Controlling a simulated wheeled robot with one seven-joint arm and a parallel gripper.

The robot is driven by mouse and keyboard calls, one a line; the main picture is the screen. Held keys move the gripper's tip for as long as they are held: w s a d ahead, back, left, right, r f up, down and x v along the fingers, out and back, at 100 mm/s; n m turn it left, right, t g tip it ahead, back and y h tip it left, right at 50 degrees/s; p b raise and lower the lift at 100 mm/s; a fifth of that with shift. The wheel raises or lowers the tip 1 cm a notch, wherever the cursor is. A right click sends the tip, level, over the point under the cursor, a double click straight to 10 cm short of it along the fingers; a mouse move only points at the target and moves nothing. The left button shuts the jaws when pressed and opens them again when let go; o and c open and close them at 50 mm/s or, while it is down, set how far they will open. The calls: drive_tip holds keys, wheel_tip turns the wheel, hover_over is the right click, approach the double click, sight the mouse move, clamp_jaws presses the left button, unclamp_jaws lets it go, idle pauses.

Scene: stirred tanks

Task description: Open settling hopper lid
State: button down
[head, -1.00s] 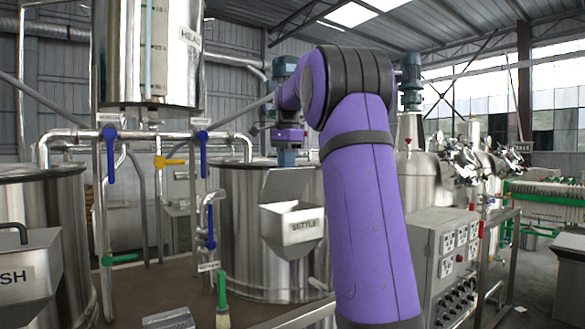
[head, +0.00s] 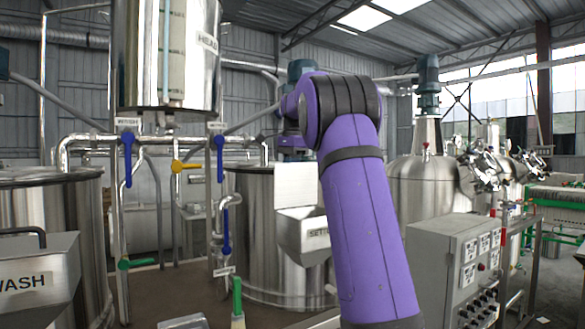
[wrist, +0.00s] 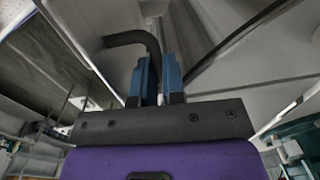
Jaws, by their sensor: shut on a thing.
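The settling hopper (head: 303,234), a steel box with a label partly hidden by my arm, is mounted on the front of the middle steel tank (head: 255,262). Its lid (head: 296,185) stands raised, roughly upright, at the back of the hopper, with its pale face toward the head camera. In the wrist view, the blue fingers of my gripper (wrist: 159,75) are closed on a dark bent handle (wrist: 130,38) attached to a broad metal surface. In the head view my arm covers the right side of the hopper, and the grip itself is not clear.
A wash hopper (head: 35,280) is on the left tank. Pipes with blue valve handles (head: 220,160) stand left of the middle tank. A control cabinet (head: 455,265) stands at the right, close to my arm. A green-handled brush (head: 237,300) is in front.

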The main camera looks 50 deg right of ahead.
drive_tip(key=shift+f, duration=0.15)
drive_tip(key=c, duration=1.3)
unclamp_jaws()
drive_tip(key=shift+o, duration=0.5)
